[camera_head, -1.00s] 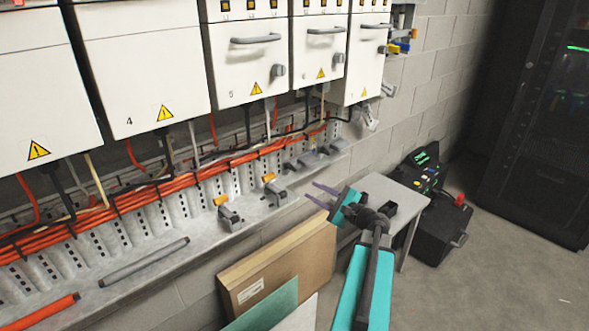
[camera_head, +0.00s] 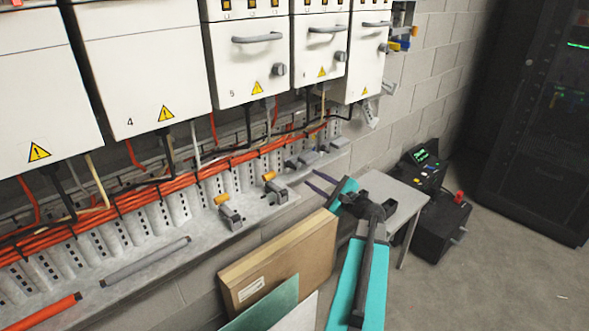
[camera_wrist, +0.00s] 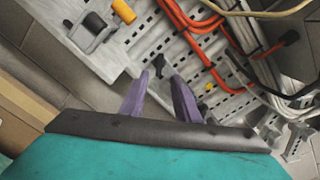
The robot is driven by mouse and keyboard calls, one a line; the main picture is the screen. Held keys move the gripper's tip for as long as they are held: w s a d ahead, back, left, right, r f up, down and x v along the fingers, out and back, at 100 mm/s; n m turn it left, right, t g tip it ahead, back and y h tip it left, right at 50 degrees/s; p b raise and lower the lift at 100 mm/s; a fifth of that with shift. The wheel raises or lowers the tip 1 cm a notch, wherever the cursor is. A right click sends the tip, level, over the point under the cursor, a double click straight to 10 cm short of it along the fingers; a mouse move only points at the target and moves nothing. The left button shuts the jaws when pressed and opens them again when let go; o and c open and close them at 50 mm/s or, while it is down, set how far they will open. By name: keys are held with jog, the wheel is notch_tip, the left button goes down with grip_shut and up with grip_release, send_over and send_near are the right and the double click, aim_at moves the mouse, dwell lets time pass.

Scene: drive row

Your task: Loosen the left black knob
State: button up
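My gripper (camera_head: 311,178) has two purple fingers, spread apart with nothing between them. In the head view it is beside the right part of the grey ledge (camera_head: 150,262), below the white cabinets. In the wrist view the gripper (camera_wrist: 163,75) points at a grey slotted rail, and a small black piece (camera_wrist: 159,65) shows just beyond the fingertips. I cannot tell for sure whether that piece is the left black knob. Grey clamps with an orange-yellow handle (camera_head: 222,199) and another such handle (camera_head: 269,176) sit on the ledge left of the gripper.
Orange cables (camera_head: 180,184) run along the rail. A cardboard box (camera_head: 285,262) leans below the ledge. A small grey table (camera_head: 402,196) and a black case (camera_head: 438,228) stand to the right, near a dark rack (camera_head: 535,130). Floor at the lower right is clear.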

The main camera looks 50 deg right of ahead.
aim_at(293, 167)
jog(key=w, duration=0.3)
jog(key=w+p, duration=0.1)
jog(key=w, duration=0.3)
jog(key=w+p, duration=0.1)
jog(key=w, duration=0.2)
jog(key=shift+w+d, duration=0.35)
jog(key=shift+w, duration=0.05)
jog(key=shift+c, duration=0.4)
